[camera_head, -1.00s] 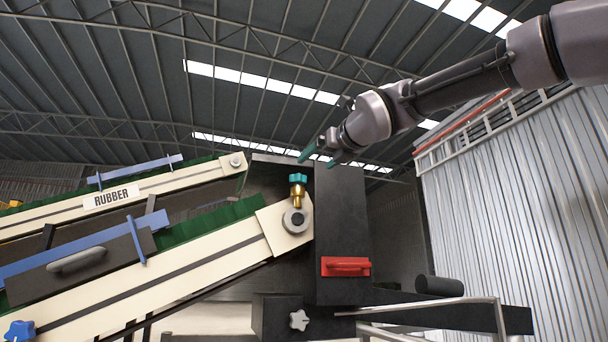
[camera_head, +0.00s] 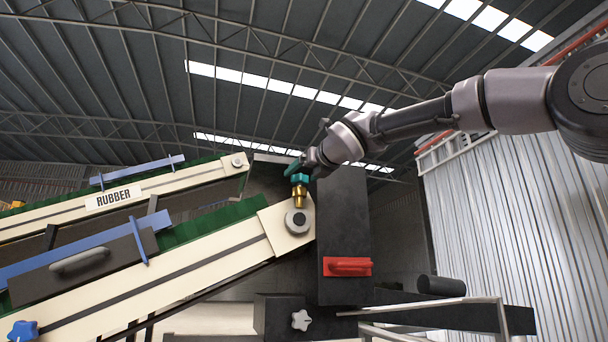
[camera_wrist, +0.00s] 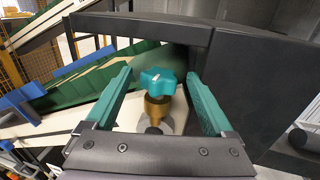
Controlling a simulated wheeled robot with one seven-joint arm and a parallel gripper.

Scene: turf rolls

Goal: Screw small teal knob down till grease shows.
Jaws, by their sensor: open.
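The small teal knob (camera_head: 299,179) sits on top of a brass grease cup (camera_head: 299,195) above the round bearing at the conveyor's upper end. In the wrist view the knob (camera_wrist: 158,80) is star-shaped with a white mark, and the brass cup (camera_wrist: 157,106) shows below it. My gripper (camera_head: 294,167) is just above and behind the knob in the head view. In the wrist view my gripper (camera_wrist: 158,88) is open, with one teal finger on each side of the knob and gaps between. No grease is visible.
The cream conveyor side (camera_head: 180,265) slopes down left. A corrugated wall (camera_head: 520,200) is at right.

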